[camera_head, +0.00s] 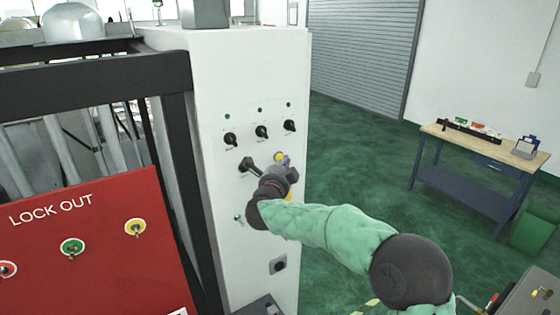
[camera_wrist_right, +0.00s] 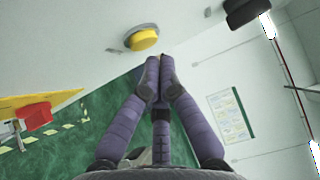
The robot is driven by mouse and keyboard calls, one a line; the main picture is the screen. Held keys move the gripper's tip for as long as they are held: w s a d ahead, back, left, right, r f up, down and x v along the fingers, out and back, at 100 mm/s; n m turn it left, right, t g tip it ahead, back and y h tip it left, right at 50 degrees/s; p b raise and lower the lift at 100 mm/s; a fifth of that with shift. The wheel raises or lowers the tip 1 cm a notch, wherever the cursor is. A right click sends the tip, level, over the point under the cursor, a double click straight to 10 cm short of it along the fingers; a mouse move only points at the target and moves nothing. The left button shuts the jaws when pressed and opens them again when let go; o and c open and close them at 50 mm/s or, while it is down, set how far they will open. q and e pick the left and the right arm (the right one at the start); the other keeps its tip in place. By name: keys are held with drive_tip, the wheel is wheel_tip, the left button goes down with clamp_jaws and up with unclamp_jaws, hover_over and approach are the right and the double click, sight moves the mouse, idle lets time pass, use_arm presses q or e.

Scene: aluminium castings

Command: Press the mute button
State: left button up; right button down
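A round yellow button (camera_head: 280,157) sits on the front of the white control cabinet (camera_head: 245,75), below a row of black knobs. My right gripper (camera_head: 286,161) is in front of the panel, close beside this button. In the wrist view its purple fingers (camera_wrist_right: 157,72) come together at the tips with nothing between them. The tips appear just below the button in that picture, apart from it. My left gripper is not in view.
A red button (camera_wrist_right: 33,116) on a yellow plate (camera_wrist_right: 65,98) is near the gripper. Black knobs (camera_head: 262,132) and a black lever handle (camera_head: 250,166) stick out of the cabinet. A red lock-out board (camera_head: 100,270) stands left, a workbench (camera_head: 475,145) right. Green floor between is open.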

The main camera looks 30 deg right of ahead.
idle(0.3)
drive_tip(key=s+b, duration=0.2)
drive_tip(key=s, duration=0.3)
drive_tip(key=shift+d, duration=0.2)
idle(0.8)
